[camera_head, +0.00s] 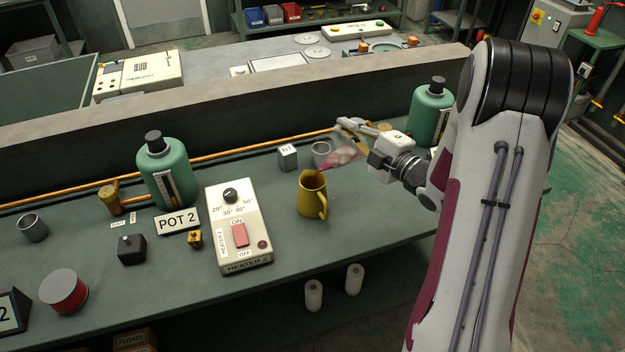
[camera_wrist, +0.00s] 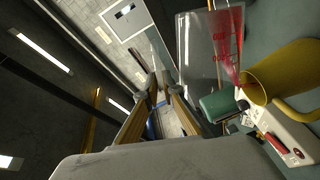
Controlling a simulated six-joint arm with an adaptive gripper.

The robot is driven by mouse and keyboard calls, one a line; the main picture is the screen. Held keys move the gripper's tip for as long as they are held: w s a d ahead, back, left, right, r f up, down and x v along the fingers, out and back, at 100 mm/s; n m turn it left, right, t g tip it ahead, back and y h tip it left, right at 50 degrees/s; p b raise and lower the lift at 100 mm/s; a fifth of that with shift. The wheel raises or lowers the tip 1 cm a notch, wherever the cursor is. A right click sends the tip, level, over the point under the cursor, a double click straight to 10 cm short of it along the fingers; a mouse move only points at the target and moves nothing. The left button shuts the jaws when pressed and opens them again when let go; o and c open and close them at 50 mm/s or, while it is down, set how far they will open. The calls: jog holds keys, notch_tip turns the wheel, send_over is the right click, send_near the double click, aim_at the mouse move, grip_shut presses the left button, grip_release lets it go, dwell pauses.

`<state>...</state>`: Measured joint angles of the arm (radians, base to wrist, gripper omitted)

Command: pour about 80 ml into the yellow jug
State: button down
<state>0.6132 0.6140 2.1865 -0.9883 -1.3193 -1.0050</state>
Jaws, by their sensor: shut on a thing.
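The yellow jug (camera_head: 312,198) stands upright on the green bench, its handle to the right. It also shows in the wrist view (camera_wrist: 280,75). My gripper (camera_head: 358,137) is shut on a clear beaker (camera_head: 346,153) of red liquid, above and right of the jug. The beaker is tilted with its lip at the jug's mouth, and red shows running to the opening. In the wrist view, the beaker (camera_wrist: 197,50) has red markings, and red liquid (camera_wrist: 230,50) narrows toward the jug's rim. The level inside the jug is hidden. My gripper's fingers (camera_wrist: 162,90) show there too.
A grey cup (camera_head: 321,152) and a small grey block (camera_head: 287,158) stand close behind the jug. The heater box (camera_head: 238,225) is to its left, with a green bottle (camera_head: 164,172) beyond. Another green bottle (camera_head: 430,112) stands behind my arm. The bench's front edge is near.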

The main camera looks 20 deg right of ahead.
aim_at(361, 138)
jog(key=shift+w+d+f+m, duration=0.15)
jog(key=shift+d+f+m, duration=0.2)
jog(key=shift+d+m, duration=0.15)
jog(key=shift+w+d+f+m, duration=0.15)
jog(key=shift+d+f+m, duration=0.15)
jog(key=shift+d+m, duration=0.15)
jog(key=shift+w+d+r+m, duration=0.1)
jog(key=shift+w+d+m, duration=0.05)
jog(key=shift+d+m, duration=0.35)
jog(key=shift+w+d+m, duration=0.1)
jog(key=shift+d+m, duration=0.15)
jog(key=shift+m, duration=0.2)
jog(key=shift+d+f+y, duration=0.1)
jog(key=shift+f+y, duration=0.25)
jog(key=shift+y, duration=0.05)
jog(key=shift+w+d+f+m, duration=0.2)
jog(key=shift+d+f+m, duration=0.4)
jog(key=shift+f+m, duration=0.35)
jog(key=shift+d, duration=0.1)
